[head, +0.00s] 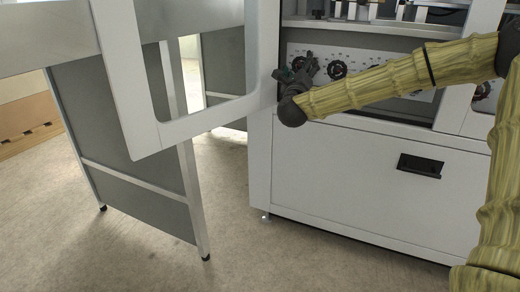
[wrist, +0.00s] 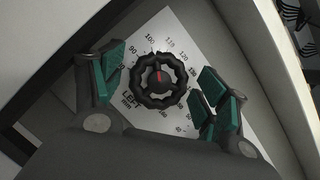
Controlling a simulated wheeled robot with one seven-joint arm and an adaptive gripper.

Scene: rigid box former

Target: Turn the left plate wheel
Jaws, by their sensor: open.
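The left plate wheel is a black lobed handwheel (wrist: 158,81) with a red mark at its hub, in the middle of the wrist view. It sits on a white dial plate (wrist: 185,40) with numbers and the word LEFT. My gripper (wrist: 160,86) is open, with green-padded fingers on both sides of the wheel. I cannot tell whether the pads touch it. In the head view my gripper (head: 300,70) is at the left end of the machine's panel and hides the left wheel. Another black wheel (head: 337,69) shows to its right.
An open framed door (head: 205,125) stands just left of my gripper. The white machine cabinet (head: 350,185) with a black recessed handle (head: 420,166) is below. The panel recess has walls close around my gripper. The floor (head: 240,235) in front is clear.

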